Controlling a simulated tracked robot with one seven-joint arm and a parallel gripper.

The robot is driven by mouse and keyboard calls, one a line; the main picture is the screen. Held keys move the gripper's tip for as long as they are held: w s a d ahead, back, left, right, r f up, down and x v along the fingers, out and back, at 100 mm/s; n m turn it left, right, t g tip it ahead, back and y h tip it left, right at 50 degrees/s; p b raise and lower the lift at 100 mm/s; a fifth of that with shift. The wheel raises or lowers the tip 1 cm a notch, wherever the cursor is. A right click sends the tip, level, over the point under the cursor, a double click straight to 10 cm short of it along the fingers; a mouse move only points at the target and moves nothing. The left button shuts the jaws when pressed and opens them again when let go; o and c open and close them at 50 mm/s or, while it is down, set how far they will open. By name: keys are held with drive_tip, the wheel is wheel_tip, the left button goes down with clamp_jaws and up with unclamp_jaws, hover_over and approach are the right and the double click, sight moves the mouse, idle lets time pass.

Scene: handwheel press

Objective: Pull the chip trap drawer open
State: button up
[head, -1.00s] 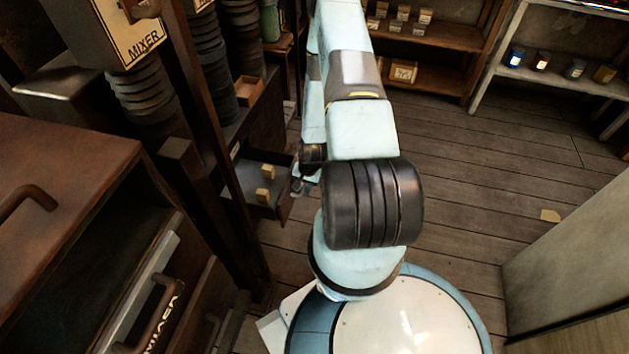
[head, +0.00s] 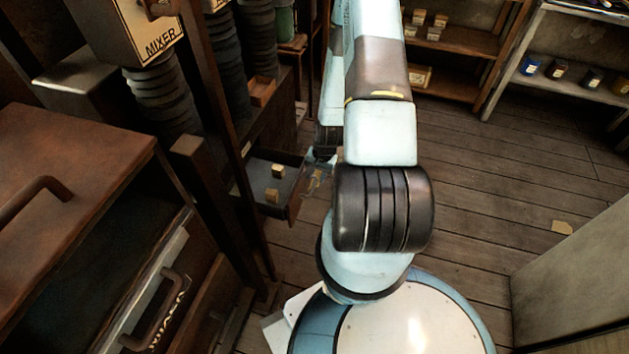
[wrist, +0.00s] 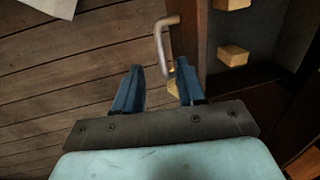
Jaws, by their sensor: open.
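The chip trap drawer (head: 293,207) stands pulled out from the dark cabinet in the head view, with small wooden blocks inside. In the wrist view its front edge (wrist: 202,40) and inside show at the upper right. Its bent metal handle (wrist: 160,42) sticks out from that front. My gripper (wrist: 158,66) is open and empty, its two blue fingers apart. The lower end of the handle appears between the fingertips; I cannot tell whether they touch. In the head view my gripper (head: 318,180) is small beside the drawer front, partly hidden by my arm.
Another cabinet with handles (head: 150,320) stands at the near left, with dark posts (head: 215,200) beside it. Shelves (head: 455,45) stand at the back. A pale panel (head: 580,270) is at the right. The plank floor (head: 480,200) between is mostly clear.

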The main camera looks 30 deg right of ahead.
drive_tip(key=shift+s+d+r, duration=0.1)
drive_tip(key=shift+r, duration=0.75)
drive_tip(key=shift+s+d+r, duration=0.15)
drive_tip(key=shift+r, duration=0.65)
drive_tip(key=shift+s+d+r, duration=0.1)
drive_tip(key=shift+r, duration=0.75)
drive_tip(key=w+a+r+n+t+h, duration=0.1)
drive_tip(key=w+a+r+n, duration=0.1)
drive_tip(key=r, duration=1.3)
drive_tip(key=w+a+r+n+t+h, duration=0.1)
drive_tip(key=w+a+r+n, duration=0.15)
drive_tip(key=r, duration=1.35)
drive_tip(key=s+a+r+n+t, duration=0.1)
drive_tip(key=s+a+r, duration=0.3)
drive_tip(key=s+r, duration=0.6)
drive_tip(key=s+a+r+n+t, duration=0.1)
drive_tip(key=s+a+r+n, duration=0.3)
drive_tip(key=s+r, duration=0.6)
wheel_tip(320, 180, up, 4)
drive_tip(key=shift+a+f+y, duration=0.25)
drive_tip(key=shift+a+y, duration=0.05)
drive_tip(key=shift+a, duration=0.1)
